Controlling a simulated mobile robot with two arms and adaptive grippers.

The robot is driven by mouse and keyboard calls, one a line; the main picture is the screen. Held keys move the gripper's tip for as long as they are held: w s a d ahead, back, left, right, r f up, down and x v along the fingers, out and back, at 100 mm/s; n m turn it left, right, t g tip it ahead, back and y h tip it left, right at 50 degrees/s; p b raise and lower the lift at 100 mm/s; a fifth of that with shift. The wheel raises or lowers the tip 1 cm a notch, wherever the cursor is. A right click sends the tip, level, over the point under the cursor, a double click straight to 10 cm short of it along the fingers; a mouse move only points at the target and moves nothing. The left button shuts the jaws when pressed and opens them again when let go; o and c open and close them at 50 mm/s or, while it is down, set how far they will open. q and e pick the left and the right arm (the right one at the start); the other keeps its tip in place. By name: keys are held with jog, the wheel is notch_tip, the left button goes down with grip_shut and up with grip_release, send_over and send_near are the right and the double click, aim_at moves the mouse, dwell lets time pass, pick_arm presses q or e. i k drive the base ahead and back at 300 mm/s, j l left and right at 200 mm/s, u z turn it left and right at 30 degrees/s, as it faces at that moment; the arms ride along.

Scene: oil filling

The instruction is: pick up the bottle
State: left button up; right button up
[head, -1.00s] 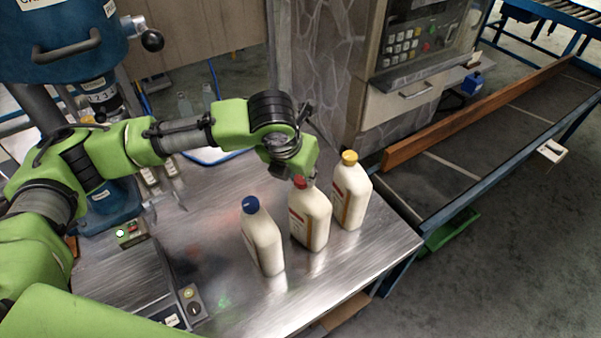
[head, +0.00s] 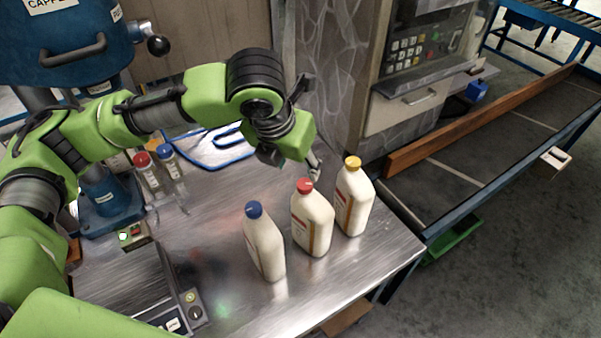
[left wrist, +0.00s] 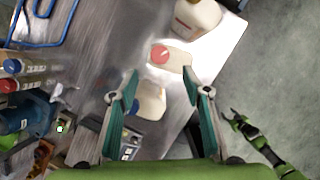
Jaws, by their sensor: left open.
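Three cream bottles stand upright in a row on the metal table (head: 200,258): a blue-capped bottle (head: 265,246), a red-capped bottle (head: 313,222) and a yellow-capped bottle (head: 354,200). My left gripper (head: 292,166) is open and empty, above and just behind the red cap. In the left wrist view its spread fingers (left wrist: 160,82) point towards the red-capped bottle (left wrist: 172,58), with the blue-capped bottle (left wrist: 151,100) lower between them. The yellow-capped bottle (left wrist: 198,14) is partly cut off there. My right gripper (left wrist: 236,117) shows small at the right of the wrist view; its opening is unclear.
Two small clear bottles with red and blue caps (head: 160,170) stand at the back left, near a blue capping machine (head: 75,35). A control cabinet (head: 410,70) stands behind the table. A conveyor (head: 480,160) with a wooden rail runs at the right.

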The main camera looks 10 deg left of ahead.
aim_at(313, 215)
jog(key=k+l, duration=0.2)
jog(key=k, duration=0.3)
jog(key=k+l, duration=0.15)
jog(key=k, duration=0.3)
jog(key=k+l, duration=0.2)
jog(key=k, duration=0.3)
